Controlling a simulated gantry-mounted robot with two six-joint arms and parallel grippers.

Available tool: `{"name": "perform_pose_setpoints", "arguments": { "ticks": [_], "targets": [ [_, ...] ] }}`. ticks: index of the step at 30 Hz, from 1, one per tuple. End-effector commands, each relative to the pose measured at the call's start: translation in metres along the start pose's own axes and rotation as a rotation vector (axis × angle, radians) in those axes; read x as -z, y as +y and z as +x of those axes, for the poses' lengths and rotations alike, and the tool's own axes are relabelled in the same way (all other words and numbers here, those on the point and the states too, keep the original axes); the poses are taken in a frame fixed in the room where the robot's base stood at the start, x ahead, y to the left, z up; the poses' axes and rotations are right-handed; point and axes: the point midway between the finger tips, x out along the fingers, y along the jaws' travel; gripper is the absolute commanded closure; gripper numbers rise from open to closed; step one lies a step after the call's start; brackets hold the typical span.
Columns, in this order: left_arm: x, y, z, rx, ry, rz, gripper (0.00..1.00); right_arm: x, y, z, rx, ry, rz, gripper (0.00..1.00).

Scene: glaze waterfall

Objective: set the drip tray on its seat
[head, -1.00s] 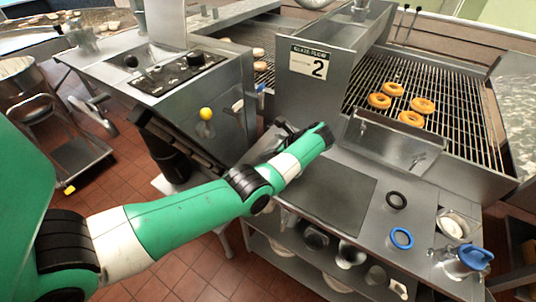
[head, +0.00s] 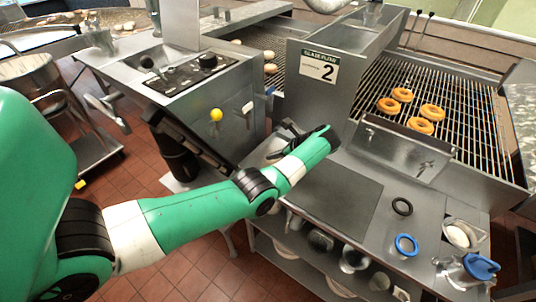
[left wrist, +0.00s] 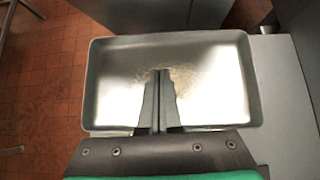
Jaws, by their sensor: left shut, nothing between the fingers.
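The drip tray (left wrist: 215,85) is a shallow rectangular metal pan with a raised rim and rounded corners, filling the middle of the left wrist view. My left gripper (left wrist: 160,72) is shut and empty, its two fingers pressed together and overlapping the pan in that view. I cannot tell whether the fingers touch the pan. In the head view my left gripper (head: 287,128) is at the left end of the steel bench, below the numbered housing, partly hidden by its own wrist. My right gripper is out of view.
The bench (head: 365,232) carries a dark flat mat (head: 335,195), a black ring (head: 402,206), a blue ring (head: 406,244) and a blue-lidded container (head: 480,268). Behind it, a slanted metal panel (head: 400,148) fronts a wire rack (head: 460,135) with several doughnuts. Tiled floor lies left.

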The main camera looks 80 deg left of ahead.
Motion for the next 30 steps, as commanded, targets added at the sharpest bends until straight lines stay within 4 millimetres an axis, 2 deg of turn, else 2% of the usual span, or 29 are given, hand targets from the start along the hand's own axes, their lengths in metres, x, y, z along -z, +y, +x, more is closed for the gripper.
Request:
{"name": "perform_pose_setpoints", "arguments": {
  "ticks": [1,3,6,10,15,26,28,30],
  "targets": [
    [-0.005,-0.002,-0.021,0.006,0.001,0.000,1.00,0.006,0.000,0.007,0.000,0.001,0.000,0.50],
    [-0.004,-0.001,-0.039,0.006,0.001,0.000,1.00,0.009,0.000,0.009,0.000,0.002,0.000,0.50],
    [-0.004,-0.001,-0.063,0.005,0.001,0.000,1.00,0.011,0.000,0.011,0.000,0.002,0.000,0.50],
    [-0.003,-0.001,-0.085,0.003,0.000,0.000,1.00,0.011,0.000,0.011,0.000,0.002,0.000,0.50],
    [-0.003,0.000,-0.095,0.002,0.000,-0.002,1.00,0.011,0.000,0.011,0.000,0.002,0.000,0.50],
    [-0.002,0.000,-0.096,0.002,0.000,-0.001,1.00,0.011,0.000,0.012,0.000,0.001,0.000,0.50],
    [-0.001,0.000,-0.102,0.010,0.000,0.008,1.00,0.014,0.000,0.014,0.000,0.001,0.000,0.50],
    [0.009,0.006,-0.114,0.023,-0.007,0.045,1.00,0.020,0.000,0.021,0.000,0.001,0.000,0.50]
  ]
}}
